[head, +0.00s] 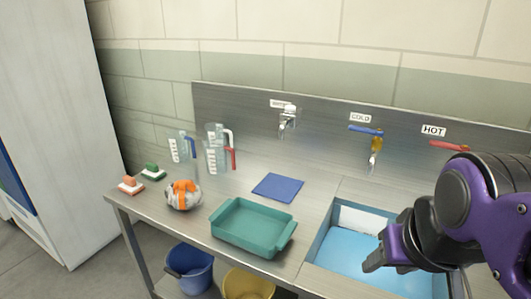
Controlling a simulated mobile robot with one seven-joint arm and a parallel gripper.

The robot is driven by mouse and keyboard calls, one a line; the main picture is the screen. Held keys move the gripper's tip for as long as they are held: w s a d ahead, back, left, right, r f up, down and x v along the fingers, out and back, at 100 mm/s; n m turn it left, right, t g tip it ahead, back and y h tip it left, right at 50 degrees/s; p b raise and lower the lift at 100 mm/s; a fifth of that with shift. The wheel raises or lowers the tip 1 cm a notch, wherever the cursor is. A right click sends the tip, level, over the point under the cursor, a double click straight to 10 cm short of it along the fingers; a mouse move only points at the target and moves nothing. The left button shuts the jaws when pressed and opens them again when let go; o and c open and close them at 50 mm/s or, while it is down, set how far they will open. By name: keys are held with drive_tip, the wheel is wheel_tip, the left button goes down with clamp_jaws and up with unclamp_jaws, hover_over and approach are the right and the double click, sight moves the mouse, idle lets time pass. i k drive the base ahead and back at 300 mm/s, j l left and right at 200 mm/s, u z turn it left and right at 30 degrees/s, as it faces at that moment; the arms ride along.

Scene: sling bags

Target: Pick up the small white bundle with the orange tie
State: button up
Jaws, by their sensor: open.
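The small white bundle with the orange tie (183,196) sits on the steel counter at the left, near its front edge. It looks round, with the orange tie on top. My gripper (372,262) is at the right, over the sink and far to the right of the bundle. It is open, and no object shows between its fingers. The gap between the fingers is hard to see from this angle.
A teal tray (253,228) stands right of the bundle, with a blue cloth (278,187) behind it. Measuring jugs (215,150) stand behind the bundle. Two small brushes or sponges (131,184) lie left. Taps (375,145) rise behind the sink (340,262). Buckets (190,268) stand below.

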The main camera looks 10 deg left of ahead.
sight(184, 195)
drive_tip(key=k+j, duration=0.1)
drive_tip(key=j, duration=0.25)
drive_tip(key=k+j, duration=0.15)
drive_tip(key=j, duration=0.2)
drive_tip(key=k+j, duration=0.1)
drive_tip(key=j, duration=0.25)
drive_tip(key=k+j, duration=0.1)
drive_tip(key=j, duration=0.25)
drive_tip(key=j+z, duration=0.1)
drive_tip(key=j, duration=0.75)
drive_tip(key=i+j, duration=0.1)
drive_tip(key=j, duration=0.7)
drive_tip(key=i+j, duration=0.2)
drive_tip(key=j, duration=0.2)
drive_tip(key=i+j+z, duration=0.1)
drive_tip(key=j, duration=0.3)
drive_tip(key=i+u, duration=0.2)
drive_tip(key=u, duration=0.15)
drive_tip(key=i+u, duration=0.3)
drive_tip(key=j+u, duration=0.1)
drive_tip(key=j, duration=0.8)
